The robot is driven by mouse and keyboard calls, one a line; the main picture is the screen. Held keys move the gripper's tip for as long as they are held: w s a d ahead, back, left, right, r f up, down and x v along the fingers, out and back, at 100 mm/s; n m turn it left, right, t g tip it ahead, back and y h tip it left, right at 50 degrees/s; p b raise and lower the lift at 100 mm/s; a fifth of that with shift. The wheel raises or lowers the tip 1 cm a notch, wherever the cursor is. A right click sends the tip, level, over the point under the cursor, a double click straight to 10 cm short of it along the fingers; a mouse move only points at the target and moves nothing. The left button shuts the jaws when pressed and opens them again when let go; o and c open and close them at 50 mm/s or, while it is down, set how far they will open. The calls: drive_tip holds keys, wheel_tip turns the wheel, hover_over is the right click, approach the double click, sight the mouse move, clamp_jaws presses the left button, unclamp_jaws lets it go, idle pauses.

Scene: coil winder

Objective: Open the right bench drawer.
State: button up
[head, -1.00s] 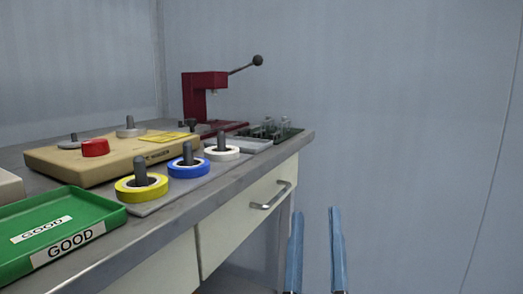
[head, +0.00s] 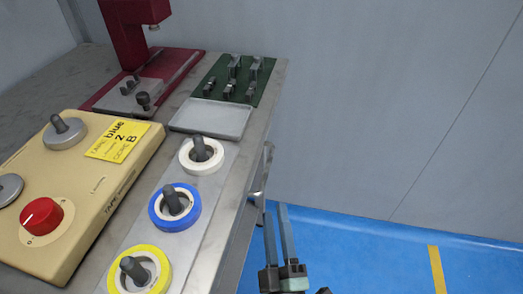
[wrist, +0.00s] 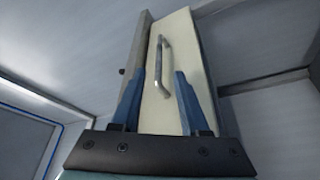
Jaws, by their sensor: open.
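The right bench drawer shows a cream front (wrist: 192,75) in the wrist view and looks shut. Its metal bar handle (wrist: 163,65) also shows at the bench's right side in the head view (head: 260,178), seen steeply from above. My gripper (wrist: 160,76) is open and empty, its two blue fingers pointing at the drawer front. In the wrist view, the handle lies between and beyond the fingertips; I cannot tell the exact distance. In the head view, my gripper (head: 275,210) is just below the handle. Most of the drawer front is hidden there.
The bench top holds yellow (head: 140,272), blue (head: 174,208) and white (head: 201,156) tape rolls on pegs. A beige winder (head: 90,190), a grey tray (head: 210,119), a green board (head: 236,80) and a red press (head: 130,35) stand there. The blue floor (head: 370,260) at right is clear.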

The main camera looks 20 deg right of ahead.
sight(268, 164)
drive_tip(key=x, duration=1.2)
drive_tip(key=shift+c, duration=0.3)
clamp_jaws()
idle(0.9)
